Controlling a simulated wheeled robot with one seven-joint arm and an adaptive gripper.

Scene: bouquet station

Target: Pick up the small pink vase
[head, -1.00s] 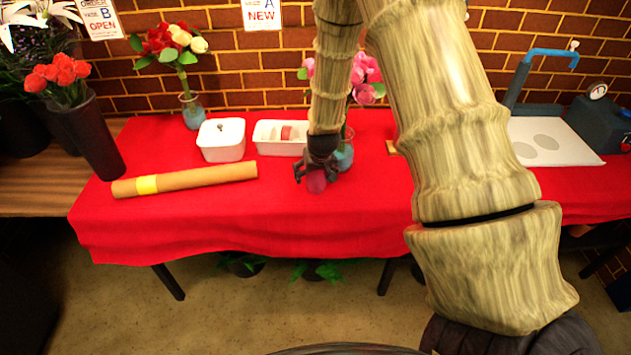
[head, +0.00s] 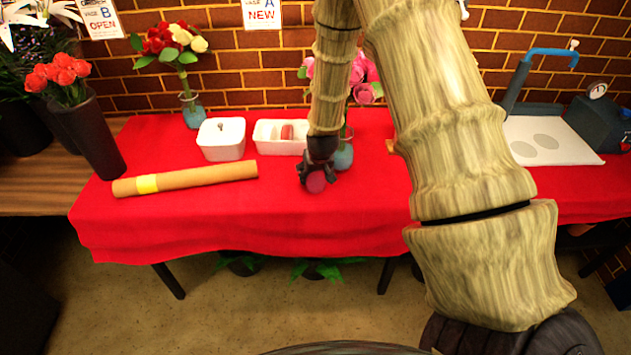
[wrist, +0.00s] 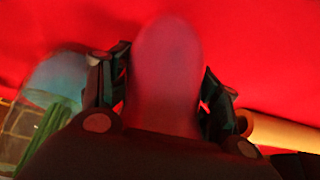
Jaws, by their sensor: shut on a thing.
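The small pink vase (head: 316,182) is at my gripper (head: 317,176), over the red cloth near the middle of the table. In the wrist view the vase (wrist: 165,70) is a rounded, dull pink shape between the two dark fingers (wrist: 160,90). The fingers are closed on its sides. The gripper hides part of the vase in the head view, and I cannot tell whether its base touches the cloth.
A blue glass vase (head: 343,157) with pink flowers stands close behind my gripper, right of it. A brown roll (head: 210,176) lies left. The front cloth is clear.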

